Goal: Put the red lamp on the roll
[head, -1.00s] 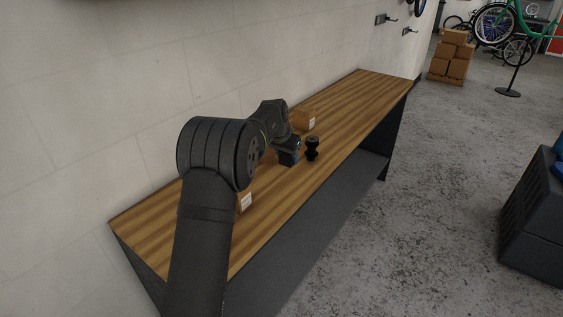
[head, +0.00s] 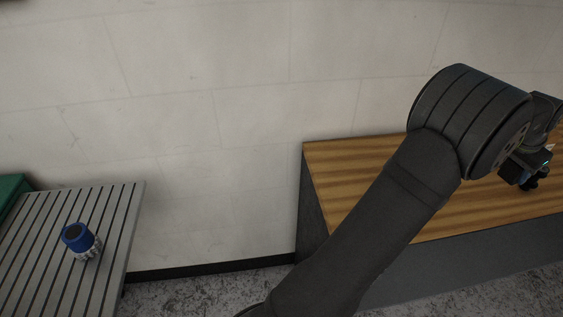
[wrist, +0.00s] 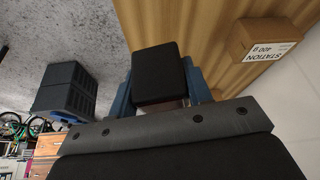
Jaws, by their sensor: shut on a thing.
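My gripper (wrist: 163,85) is shut on a dark thing (wrist: 156,68), with its blue fingers on both sides. The held thing has a black blocky top and a dull brownish part below; no clear red shows, so I cannot tell from its colour that it is the red lamp. In the head view my gripper (head: 526,177) is at the far right over the wooden bench, with the black held thing partly hidden. A short blue-topped cylinder with a pale patterned lower part (head: 82,242), possibly the roll, stands on a grey slatted table (head: 112,228) at the lower left.
The wooden bench (head: 345,185) stands against the wall; a floor gap separates it from the slatted table. A green thing (head: 12,190) is at the left edge. In the wrist view a labelled carton (wrist: 262,38) sits on the bench and a dark grey box (wrist: 67,90) on the floor.

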